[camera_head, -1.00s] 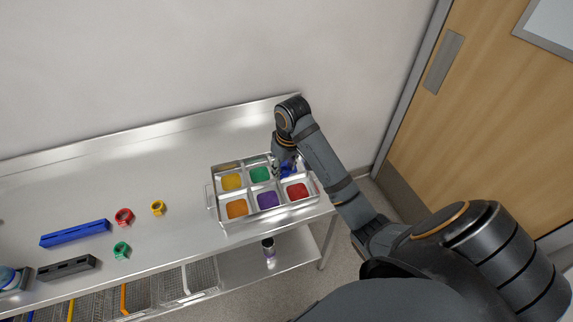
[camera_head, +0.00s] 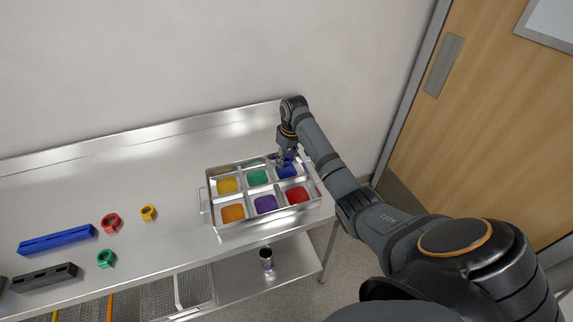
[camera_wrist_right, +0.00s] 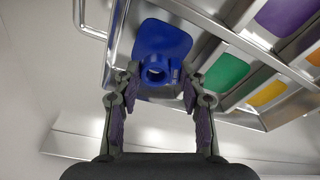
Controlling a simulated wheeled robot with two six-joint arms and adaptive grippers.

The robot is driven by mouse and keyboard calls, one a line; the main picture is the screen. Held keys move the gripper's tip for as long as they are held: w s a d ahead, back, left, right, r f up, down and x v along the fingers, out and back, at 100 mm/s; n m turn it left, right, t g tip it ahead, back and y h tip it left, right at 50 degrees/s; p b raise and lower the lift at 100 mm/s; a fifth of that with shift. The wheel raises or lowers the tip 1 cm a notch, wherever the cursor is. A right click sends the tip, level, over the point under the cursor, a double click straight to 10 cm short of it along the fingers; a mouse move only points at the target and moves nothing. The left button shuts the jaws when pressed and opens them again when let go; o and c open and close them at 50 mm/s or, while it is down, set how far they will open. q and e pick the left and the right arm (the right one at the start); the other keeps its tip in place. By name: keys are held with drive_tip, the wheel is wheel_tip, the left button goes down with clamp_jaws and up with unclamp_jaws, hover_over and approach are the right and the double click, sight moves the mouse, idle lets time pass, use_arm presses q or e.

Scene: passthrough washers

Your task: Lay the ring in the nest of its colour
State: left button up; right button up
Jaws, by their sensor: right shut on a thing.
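My right gripper (camera_head: 281,161) is over the back right of the metal tray (camera_head: 203,203), at the blue nest (camera_head: 288,171). In the wrist view, the right gripper (camera_wrist_right: 160,80) is shut on a blue ring (camera_wrist_right: 155,72), held between its fingertips. The blue nest (camera_wrist_right: 160,37) lies behind the ring in that view. Whether the ring touches the nest's floor I cannot tell. The other nests, yellow (camera_head: 228,185), green (camera_head: 258,177), orange (camera_head: 233,213), purple (camera_head: 265,204) and red (camera_head: 297,195), look empty. My left gripper is not in view.
Red (camera_head: 111,222), yellow (camera_head: 148,212) and green (camera_head: 106,258) rings lie on the metal table (camera_head: 165,180) at left. A blue slotted bar (camera_head: 58,239) and a dark one (camera_head: 45,277) lie beside them. A wall stands close behind the tray.

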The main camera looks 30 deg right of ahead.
sight(287, 162)
wheel_tip(287, 162, down, 2)
drive_tip(key=shift+s+f+p, duration=0.1)
drive_tip(key=shift+f+p, duration=0.15)
drive_tip(key=shift+p, duration=0.2)
drive_tip(key=shift+f, duration=0.25)
drive_tip(key=o, duration=0.8)
drive_tip(key=shift+f, duration=0.1)
wheel_tip(287, 162, up, 12)
drive_tip(key=s+b, duration=0.1)
drive_tip(key=b, duration=0.1)
drive_tip(key=shift+s, duration=0.4)
drive_tip(key=shift+d, duration=0.1)
